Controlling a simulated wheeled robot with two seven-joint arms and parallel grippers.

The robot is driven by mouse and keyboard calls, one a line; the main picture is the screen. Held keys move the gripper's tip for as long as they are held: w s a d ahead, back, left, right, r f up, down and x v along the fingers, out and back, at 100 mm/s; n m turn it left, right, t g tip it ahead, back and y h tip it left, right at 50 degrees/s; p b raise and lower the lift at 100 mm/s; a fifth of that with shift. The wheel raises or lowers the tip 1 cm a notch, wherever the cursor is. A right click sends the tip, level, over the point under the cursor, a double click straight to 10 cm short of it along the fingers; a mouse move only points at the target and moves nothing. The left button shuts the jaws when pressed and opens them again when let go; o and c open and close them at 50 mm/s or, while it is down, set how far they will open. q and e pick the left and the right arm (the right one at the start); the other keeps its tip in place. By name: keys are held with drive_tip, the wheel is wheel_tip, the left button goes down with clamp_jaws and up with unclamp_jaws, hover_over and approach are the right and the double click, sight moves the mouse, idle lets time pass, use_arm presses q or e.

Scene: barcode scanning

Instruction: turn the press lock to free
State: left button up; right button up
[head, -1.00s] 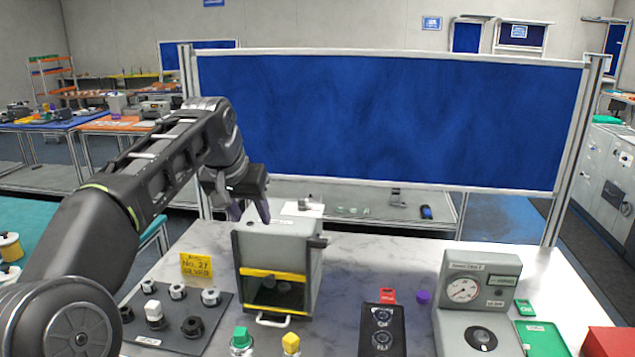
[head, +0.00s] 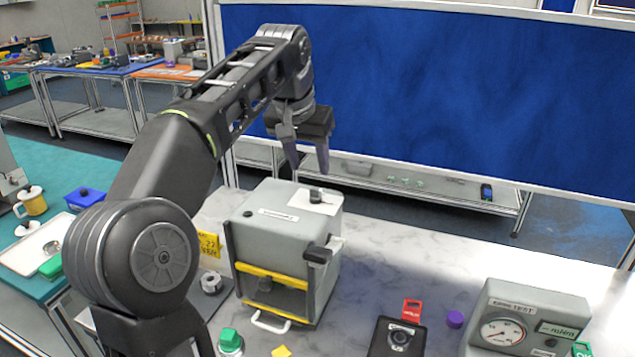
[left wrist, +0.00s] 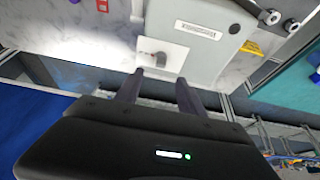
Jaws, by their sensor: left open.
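The press (head: 285,235) is a grey box with a yellow-edged front window and a white front handle. On its top a small dark grey knob (head: 316,195) sits on a white plate (head: 328,203); it looks like the lock. Its marking is not readable. The knob also shows in the left wrist view (left wrist: 158,58), just beyond the fingertips. My left gripper (head: 308,168) is open and empty above the knob, toward the back of the press. Its fingers in the left wrist view (left wrist: 158,78) appear on either side of the knob, apart from it. My right gripper is out of view.
A black lever (head: 318,254) sticks out at the press's right side. A gauge box (head: 530,318) and a black device (head: 397,338) stand to the right. A yellow note (head: 209,245) is left of the press. A blue partition (head: 430,90) rises behind the table.

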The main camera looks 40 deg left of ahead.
sight(316, 189)
use_arm(q)
drive_tip(key=x, duration=0.8)
drive_tip(key=shift+d, duration=0.1)
clamp_jaws()
idle(0.4)
